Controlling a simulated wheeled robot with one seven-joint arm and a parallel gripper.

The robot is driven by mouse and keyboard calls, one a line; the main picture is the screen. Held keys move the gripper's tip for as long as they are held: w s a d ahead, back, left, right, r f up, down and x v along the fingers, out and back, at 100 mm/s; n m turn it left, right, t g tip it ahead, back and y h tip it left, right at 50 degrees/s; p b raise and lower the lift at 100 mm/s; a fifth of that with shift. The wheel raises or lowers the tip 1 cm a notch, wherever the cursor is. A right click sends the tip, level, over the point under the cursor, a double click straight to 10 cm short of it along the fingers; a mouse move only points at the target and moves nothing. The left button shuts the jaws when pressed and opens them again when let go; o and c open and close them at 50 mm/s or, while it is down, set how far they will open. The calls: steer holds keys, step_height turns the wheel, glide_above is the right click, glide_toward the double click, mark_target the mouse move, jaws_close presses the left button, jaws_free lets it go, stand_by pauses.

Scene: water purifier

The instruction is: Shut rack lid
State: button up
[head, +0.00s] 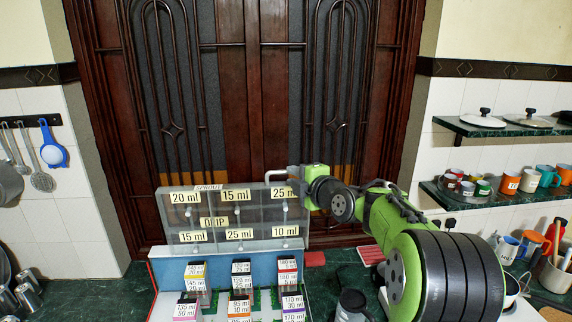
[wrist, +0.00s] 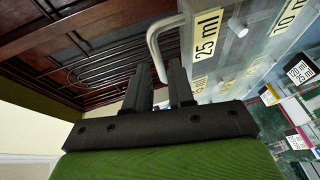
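The rack lid (head: 236,219) is a clear panel with several ml labels. It stands raised, nearly upright, along the back of the rack (head: 170,265). A pale bent bar handle (head: 274,172) sticks up from its top edge. The handle (wrist: 153,45) and the lid's edge (wrist: 232,45) also show in the wrist view. My gripper (head: 291,173) is at the right part of the handle. In the wrist view my gripper's fingers (wrist: 160,80) are close together, with the handle's bar between them. Their exact contact is partly hidden.
Several small labelled boxes (head: 241,275) stand in the rack under the lid. A dark jar (head: 352,304) stands right of the rack, below my arm. Shelves with cups (head: 510,182) are at the right. Wooden double doors (head: 250,90) rise behind the counter.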

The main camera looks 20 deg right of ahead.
mark_target(287, 173)
steer(key=p+x, duration=0.1)
steer(key=x, duration=0.4)
steer(key=shift+r, duration=0.1)
steer(key=shift+s, duration=0.1)
steer(key=shift+c, duration=0.4)
jaws_close()
